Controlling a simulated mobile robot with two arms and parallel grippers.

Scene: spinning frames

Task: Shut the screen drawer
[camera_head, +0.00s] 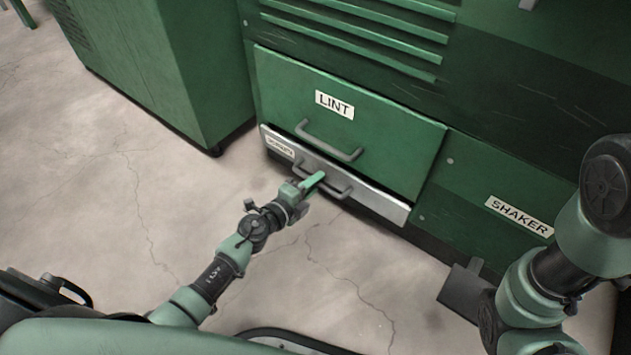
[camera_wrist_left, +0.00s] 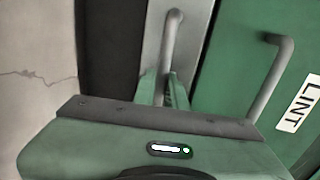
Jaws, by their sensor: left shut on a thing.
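The screen drawer (camera_head: 377,202) is the low, pale metal front under the green LINT drawer (camera_head: 385,138). Its small label at the left end is too blurred to read well. The front stands out a little from the cabinet, with a dark gap along its top edge. My left gripper (camera_head: 316,183) is at this drawer's grey bar handle (camera_head: 338,192), its fingers shut on it. In the left wrist view the handle (camera_wrist_left: 168,55) runs down between the two green fingers (camera_wrist_left: 163,92). My right arm shows at the right, but its gripper is not visible.
The LINT handle (camera_head: 328,143) sits just above my left gripper. A green panel labelled SHAKER (camera_head: 519,215) is to the right. A green cabinet (camera_head: 160,70) stands at the left.

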